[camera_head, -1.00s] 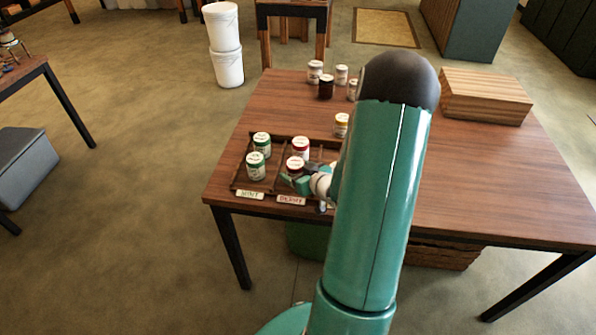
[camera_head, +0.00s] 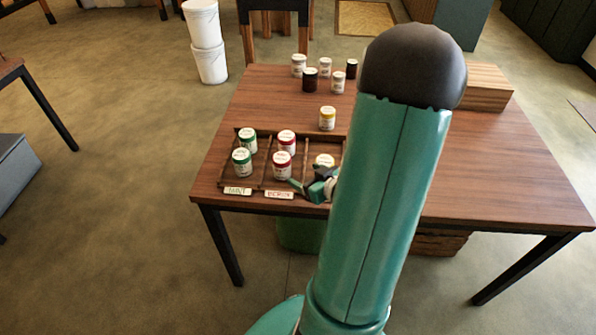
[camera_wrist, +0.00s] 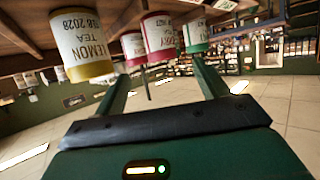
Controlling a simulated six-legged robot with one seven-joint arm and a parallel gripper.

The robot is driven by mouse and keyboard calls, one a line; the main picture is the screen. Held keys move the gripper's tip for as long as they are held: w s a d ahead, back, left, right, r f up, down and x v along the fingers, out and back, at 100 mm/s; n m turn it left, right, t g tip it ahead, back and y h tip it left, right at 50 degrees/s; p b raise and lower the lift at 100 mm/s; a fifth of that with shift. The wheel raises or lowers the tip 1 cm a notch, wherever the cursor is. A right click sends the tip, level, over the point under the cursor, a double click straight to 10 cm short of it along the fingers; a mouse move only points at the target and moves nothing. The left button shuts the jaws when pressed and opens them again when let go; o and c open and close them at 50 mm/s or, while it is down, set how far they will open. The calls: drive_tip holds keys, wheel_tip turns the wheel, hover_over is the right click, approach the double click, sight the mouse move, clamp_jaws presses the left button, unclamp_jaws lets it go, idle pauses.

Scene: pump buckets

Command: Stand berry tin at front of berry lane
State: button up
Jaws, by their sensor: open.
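Two red-lidded berry tins stand upright in the berry lane of the dark wooden rack (camera_head: 253,184). The front berry tin (camera_head: 282,168) is just behind the berry label (camera_head: 279,195); the other berry tin (camera_head: 286,145) is behind it. My gripper (camera_head: 306,185) is open and empty, right of and in front of the front tin, with a gap. In the wrist view, which is upside down, the front berry tin (camera_wrist: 160,36) stands beyond my open fingers, and the other tin (camera_wrist: 133,47) shows beside it.
Two green-lidded mint tins (camera_head: 242,162) fill the lane to the left. A yellow-lidded lemon tin (camera_wrist: 82,48) is close to my gripper, partly hidden by my arm in the head view. Another yellow-lidded tin (camera_head: 327,118) and several others (camera_head: 310,80) stand farther back.

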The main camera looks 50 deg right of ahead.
drive_tip(key=w+a+r+g+h, duration=0.2)
drive_tip(key=w+a+r, duration=0.15)
drive_tip(key=r, duration=0.35)
drive_tip(key=w+a+r+g+h, duration=0.1)
drive_tip(key=w+a+r+g, duration=0.1)
drive_tip(key=w+a+r, duration=0.3)
drive_tip(key=s+a+r+g+y, duration=0.1)
drive_tip(key=s+a+r, duration=0.2)
drive_tip(key=a, duration=0.4)
drive_tip(key=s+a+r+n+g+y, duration=0.1)
drive_tip(key=s+a+r+y, duration=0.1)
drive_tip(key=s+a, duration=0.4)
drive_tip(key=s+a+r+g+y, duration=0.1)
drive_tip(key=s+a+r, duration=0.3)
drive_tip(key=a, duration=0.5)
drive_tip(key=shift+s+r+g+y, duration=0.3)
drive_tip(key=shift+s+r+g, duration=0.1)
drive_tip(key=shift+s, duration=0.15)
drive_tip(key=c, duration=0.8)
drive_tip(key=shift+d, duration=0.1)
